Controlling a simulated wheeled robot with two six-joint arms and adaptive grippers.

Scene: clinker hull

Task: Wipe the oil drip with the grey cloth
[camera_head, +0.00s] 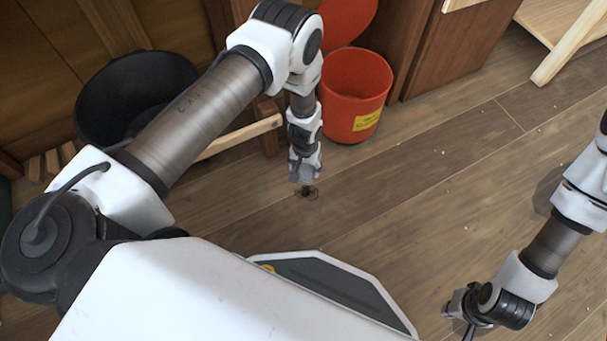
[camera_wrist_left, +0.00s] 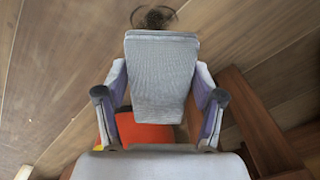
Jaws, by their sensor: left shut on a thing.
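The oil drip (camera_head: 309,192) is a small dark patch on the wooden floor, just beyond my left gripper's tip. It also shows in the left wrist view (camera_wrist_left: 154,17) as a dark, roughly ring-shaped stain at the top, partly hidden by the cloth. My left gripper (camera_head: 305,172) points down and is shut on the grey cloth (camera_wrist_left: 162,75), which sits between its two fingers. I cannot tell whether the cloth touches the floor. My right gripper (camera_head: 463,312) is low at the right, apart from the drip; its finger opening is unclear.
A red bin (camera_head: 352,112) with a yellow label stands just behind my left gripper. A black tub (camera_head: 135,88) stands at the left, near wooden pieces. A pale wooden frame (camera_head: 567,45) is at the top right. The plank floor (camera_head: 440,180) between the arms is mostly clear, with small pale bits.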

